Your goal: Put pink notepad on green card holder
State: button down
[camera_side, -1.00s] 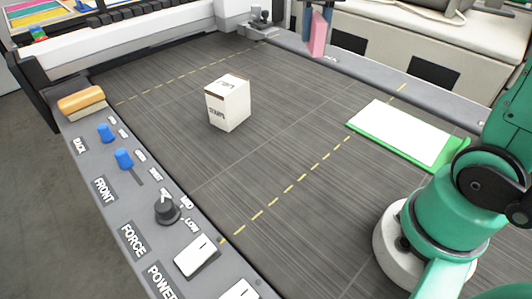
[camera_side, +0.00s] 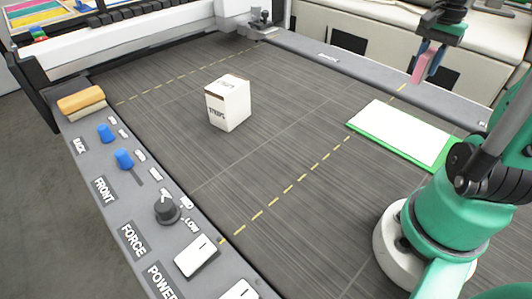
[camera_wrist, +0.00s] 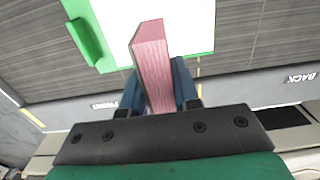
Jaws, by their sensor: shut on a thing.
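The pink notepad (camera_side: 421,66) is held upright between the blue fingers of my gripper (camera_side: 430,62), in the air at the upper right of the side view. In the wrist view the notepad (camera_wrist: 152,62) stands out between the fingers of my gripper (camera_wrist: 157,88), which are shut on it. The green card holder (camera_side: 440,153), with a white face, lies flat on the dark bed at the right. In the wrist view the card holder (camera_wrist: 84,42) shows beyond the notepad, which hides part of it. The notepad is clear of the holder.
A white box (camera_side: 229,103) stands mid-bed, left of the holder. A grey control panel (camera_side: 128,205) with knobs and switches runs along the bed's left edge. A grey rail (camera_side: 330,58) borders the far side. The bed between box and holder is clear.

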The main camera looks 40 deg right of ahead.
aim_at(398, 127)
notch_tip(398, 127, down, 13)
jog(key=shift+f, duration=0.1)
dwell(0.4)
jog(key=shift+f, duration=0.1)
jog(key=c, duration=0.7)
grip_release()
jog(key=shift+o, duration=0.2)
